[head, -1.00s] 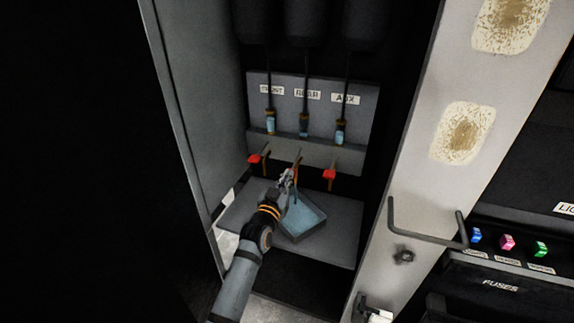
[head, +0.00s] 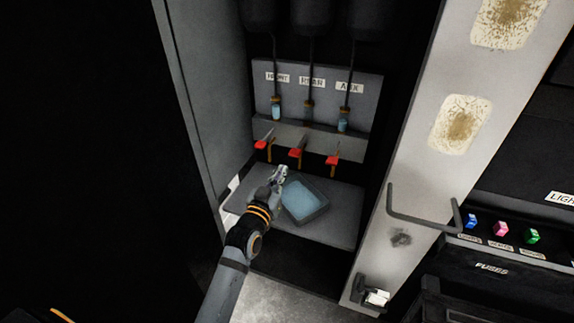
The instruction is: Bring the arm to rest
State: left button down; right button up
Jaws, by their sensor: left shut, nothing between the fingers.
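My left gripper (head: 280,173) is shut and empty. It is just left of a grey tray (head: 322,212) holding light blue liquid, below the red-handled taps. I cannot tell whether it touches the tray's rim. My left arm comes up from the bottom of the picture, with orange bands near the wrist. The left red tap (head: 263,145), middle red tap (head: 296,153) and right red tap (head: 332,160) stand in a row behind and above the gripper, apart from it. My right gripper is not in view.
The tray stands on a grey shelf (head: 345,225) inside a narrow cabinet. Its left wall (head: 190,100) and pale right post (head: 425,140) flank the arm. A bar handle (head: 425,222) sticks out from the post. A labelled panel (head: 365,95) with sight tubes stands behind.

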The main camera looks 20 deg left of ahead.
pick_arm(q)
jog(key=shift+s, duration=1.15)
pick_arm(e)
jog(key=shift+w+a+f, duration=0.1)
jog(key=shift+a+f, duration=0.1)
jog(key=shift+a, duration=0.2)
pick_arm(q)
jog(key=shift+r, duration=0.1)
